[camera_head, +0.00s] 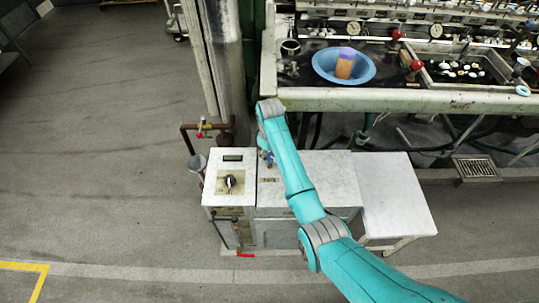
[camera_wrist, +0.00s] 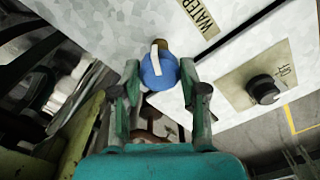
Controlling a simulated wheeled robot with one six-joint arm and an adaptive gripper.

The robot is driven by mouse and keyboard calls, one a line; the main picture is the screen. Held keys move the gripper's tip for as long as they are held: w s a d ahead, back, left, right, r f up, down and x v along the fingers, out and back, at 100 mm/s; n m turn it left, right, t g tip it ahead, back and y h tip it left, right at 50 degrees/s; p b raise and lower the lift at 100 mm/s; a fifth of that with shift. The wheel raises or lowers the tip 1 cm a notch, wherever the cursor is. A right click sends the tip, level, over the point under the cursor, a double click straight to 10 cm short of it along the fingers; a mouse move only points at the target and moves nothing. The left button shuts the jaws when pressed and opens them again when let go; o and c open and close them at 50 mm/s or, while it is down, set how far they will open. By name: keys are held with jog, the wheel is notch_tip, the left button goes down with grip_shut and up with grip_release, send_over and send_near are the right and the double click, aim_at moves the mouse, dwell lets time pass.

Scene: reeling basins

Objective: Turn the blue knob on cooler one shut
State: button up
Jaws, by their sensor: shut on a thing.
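The blue knob (camera_wrist: 158,72) is round, with a white bar across its face. It shows in the wrist view against a pale cabinet top, beside a label reading "WATER" (camera_wrist: 201,16). My gripper (camera_wrist: 160,76) has one finger on each side of the knob and is shut on it. In the head view, my gripper (camera_head: 266,158) is a small shape beside my arm, over the back left of the pale cabinet (camera_head: 325,168). The knob cannot be made out clearly there. I cannot tell from a label which unit is cooler one.
A white control box with a black dial (camera_head: 229,181) and small display stands left of the cabinet; the dial also shows in the wrist view (camera_wrist: 263,90). Behind are a brown pipe with a red-handled valve (camera_head: 202,130) and a bench with a blue basin (camera_head: 326,66).

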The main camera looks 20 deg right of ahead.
aim_at(269, 156)
jog(key=m, duration=0.5)
jog(key=shift+m, duration=0.4)
jog(key=m, duration=0.5)
jog(key=shift+m, duration=0.4)
jog(key=o, duration=1.1)
jog(key=shift+o, duration=0.2)
jog(key=shift+r, duration=0.1)
notch_tip(269, 156, up, 12)
